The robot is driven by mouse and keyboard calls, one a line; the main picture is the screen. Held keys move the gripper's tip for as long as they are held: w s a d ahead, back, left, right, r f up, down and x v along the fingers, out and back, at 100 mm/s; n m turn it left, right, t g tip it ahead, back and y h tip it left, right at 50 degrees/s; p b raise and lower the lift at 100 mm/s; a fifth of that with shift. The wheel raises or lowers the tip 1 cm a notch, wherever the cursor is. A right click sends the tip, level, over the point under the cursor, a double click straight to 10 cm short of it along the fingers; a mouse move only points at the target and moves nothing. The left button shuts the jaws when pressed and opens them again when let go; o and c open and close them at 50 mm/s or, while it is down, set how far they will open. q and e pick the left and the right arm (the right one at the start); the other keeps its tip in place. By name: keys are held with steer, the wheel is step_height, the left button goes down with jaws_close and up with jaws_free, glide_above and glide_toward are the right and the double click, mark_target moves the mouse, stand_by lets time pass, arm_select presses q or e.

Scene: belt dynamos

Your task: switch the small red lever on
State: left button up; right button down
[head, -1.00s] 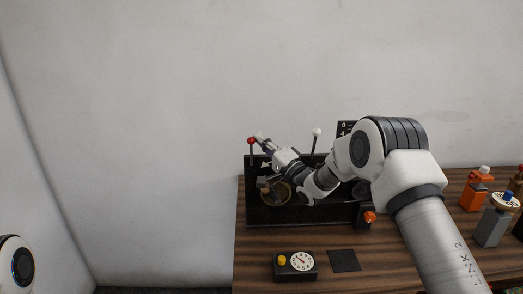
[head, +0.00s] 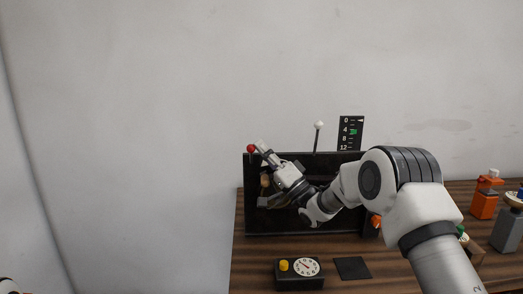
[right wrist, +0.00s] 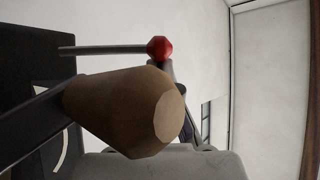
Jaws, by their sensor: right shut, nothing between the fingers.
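The small red lever, a red knob on a thin rod, shows at the top left of the black panel (head: 325,165). Its red knob (head: 251,148) sits just above the panel's top edge. My right gripper (head: 260,145) is shut and empty, its tip close to the right side of the knob; I cannot tell whether they touch. In the right wrist view the red knob (right wrist: 160,47) and its rod (right wrist: 100,49) show beyond a wooden handle (right wrist: 115,108), which partly hides my fingers.
A white-knobbed lever (head: 319,126) and a scale (head: 350,132) rise above the panel on the right. A dial box (head: 300,283) and dark square pad (head: 352,268) lie in front. An orange bottle (head: 484,205) stands at the right. My right arm hides part of the panel.

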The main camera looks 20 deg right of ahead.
steer(key=v, duration=1.1)
steer(key=shift+s, duration=0.25)
steer(key=shift+d+f, duration=0.1)
